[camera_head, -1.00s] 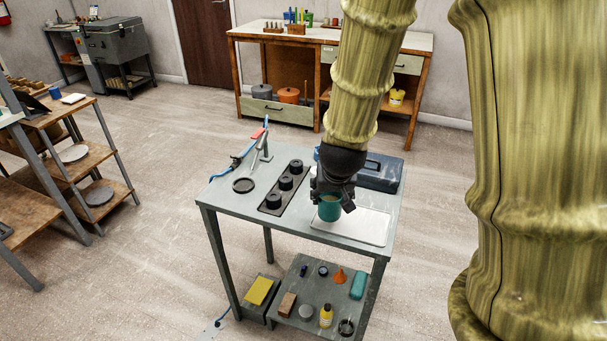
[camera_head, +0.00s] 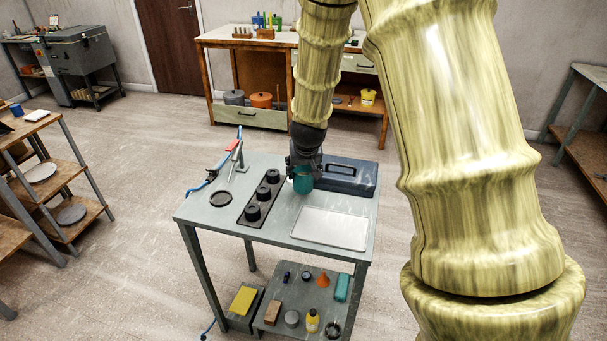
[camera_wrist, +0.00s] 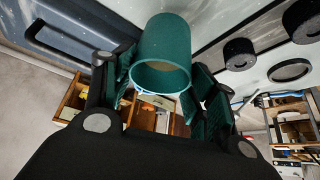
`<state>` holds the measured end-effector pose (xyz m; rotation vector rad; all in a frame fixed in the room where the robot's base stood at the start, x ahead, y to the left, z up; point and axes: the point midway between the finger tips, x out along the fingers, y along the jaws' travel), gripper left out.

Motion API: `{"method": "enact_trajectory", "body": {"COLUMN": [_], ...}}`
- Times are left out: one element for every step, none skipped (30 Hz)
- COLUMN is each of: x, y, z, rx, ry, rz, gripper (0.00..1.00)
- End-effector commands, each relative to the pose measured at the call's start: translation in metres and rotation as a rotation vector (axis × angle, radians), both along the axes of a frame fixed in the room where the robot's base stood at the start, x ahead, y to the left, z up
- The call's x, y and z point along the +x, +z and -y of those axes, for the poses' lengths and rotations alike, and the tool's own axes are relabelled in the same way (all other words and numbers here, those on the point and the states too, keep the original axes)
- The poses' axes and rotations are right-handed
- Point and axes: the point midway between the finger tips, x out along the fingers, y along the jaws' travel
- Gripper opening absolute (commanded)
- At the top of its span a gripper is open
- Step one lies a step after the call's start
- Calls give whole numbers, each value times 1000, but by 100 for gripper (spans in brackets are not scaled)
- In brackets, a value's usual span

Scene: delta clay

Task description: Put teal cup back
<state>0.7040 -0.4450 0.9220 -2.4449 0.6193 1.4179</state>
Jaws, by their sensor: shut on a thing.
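The teal cup (camera_head: 303,184) is held in my gripper (camera_head: 304,172), above the grey table (camera_head: 212,236), between the black strip and the white tray. In the wrist view the cup (camera_wrist: 163,52) sits between the two fingers of my gripper (camera_wrist: 160,82), which are shut on it. Its rim faces the wrist camera. The black strip (camera_head: 251,221) bears several round black holders (camera_head: 263,193) in a row, just left of the cup. Whether the cup touches the table I cannot tell.
A white tray (camera_head: 330,228) lies at the table's front right. A dark blue toolbox (camera_head: 346,176) stands close behind and right of the cup. A dark round ring (camera_head: 220,198) and a metal stand (camera_head: 237,160) with a blue hose are on the left. The lower shelf holds small items.

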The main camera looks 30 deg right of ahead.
Motion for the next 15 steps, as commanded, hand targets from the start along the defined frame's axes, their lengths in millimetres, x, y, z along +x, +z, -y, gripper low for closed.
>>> {"method": "enact_trajectory", "body": {"x": [2,3,4,6,8,11,10,9,9,9,9,9,9,9,9], "y": [0,0,-1,-1,-1,-1,-6,-10,-16,-20,-24,-29,-32,-34,-36], "z": [1,1,2,3,4,6,5,5,5,5,5,5,5,5,5], "rx": [0,0,0,0,0,-1,2,2,3,4,3,3,3,2,0], "ry": [0,0,1,1,1,1,0,0,0,-1,-1,-1,-1,0,0], "rz": [-1,-1,-1,0,0,1,-1,-2,-3,-3,-2,-1,-2,-1,-1], "gripper": [29,29,29,29,29,29,29,29,29,29,29,29,29,29,29]}}
